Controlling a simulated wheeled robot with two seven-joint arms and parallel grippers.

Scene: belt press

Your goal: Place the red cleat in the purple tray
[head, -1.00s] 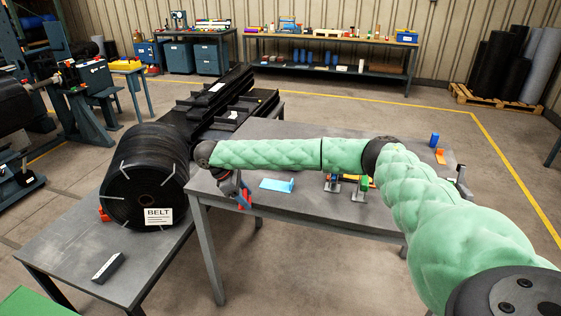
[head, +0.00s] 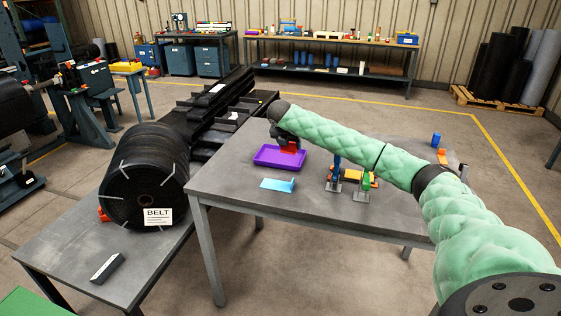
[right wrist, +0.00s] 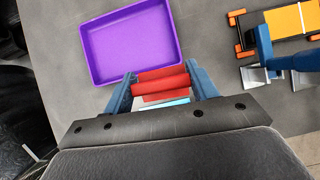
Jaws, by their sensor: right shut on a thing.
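The purple tray (head: 268,156) lies on the grey table in the head view. It shows empty in the right wrist view (right wrist: 88,50). My right gripper (head: 289,147) is shut on the red cleat (head: 290,148), above the table at the tray's right side. In the right wrist view the red cleat (right wrist: 161,84) sits between the blue fingers of the right gripper (right wrist: 163,86), close to the tray's near edge and overlapping its corner in the picture. I cannot tell the exact height above the tray. My left gripper is not in view.
A light-blue piece (head: 278,184) lies on the table (head: 235,175) in front of the tray. Toggle clamps (head: 363,188) with an orange item stand to the right. A blue block (head: 435,139) is at the far right. A belt roll (head: 145,180) stands on the left.

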